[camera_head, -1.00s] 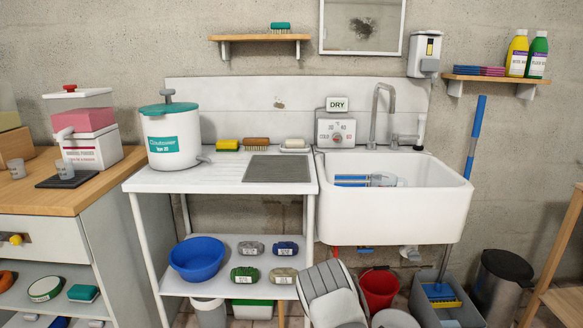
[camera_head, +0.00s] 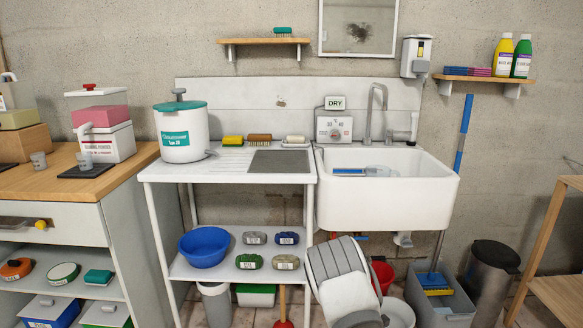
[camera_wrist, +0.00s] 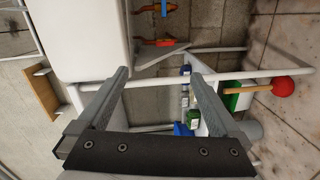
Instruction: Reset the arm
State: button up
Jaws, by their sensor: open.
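My gripper (camera_wrist: 160,76) shows in the wrist view with its two grey fingers spread wide apart. It is open and nothing is held between the fingers. The wrist view looks at the scene turned on its side, with the white sink (camera_wrist: 82,42) at upper left and a white frame bar crossing behind the fingers. In the head view a white and grey link of my arm (camera_head: 342,280) stands low at the bottom centre, in front of the buckets. The gripper itself does not show in the head view.
The sink (camera_head: 385,195) is on the wall right of a white worktable (camera_head: 225,172) bearing a lidded pot (camera_head: 180,138). A wooden counter (camera_head: 70,184) stands left. A red bucket (camera_head: 383,273), grey tub (camera_head: 455,305), dark bin (camera_head: 490,280) and wooden rack (camera_head: 545,240) stand low right.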

notch_tip(320, 180, up, 12)
jog(key=m+g, duration=0.3)
jog(key=m, duration=0.3)
jog(key=s+r+m+g, duration=0.3)
jog(key=s+r+m, duration=0.1)
jog(key=s+r, duration=0.7)
jog(key=s+a+r+m+g+y, duration=0.1)
jog(key=s+a+r+m+g, duration=0.15)
jog(key=s, duration=1.35)
jog(key=s+a+r+m+g, duration=0.1)
jog(key=s+r+m+g, duration=0.25)
jog(key=s, duration=1.25)
notch_tip(320, 180, up, 29)
jog(key=p, duration=2.8)
jog(key=shift+d+f+n+t+p, duration=0.2)
jog(key=shift+d+n+t+p, duration=0.05)
jog(key=shift+n+t+p, duration=0.05)
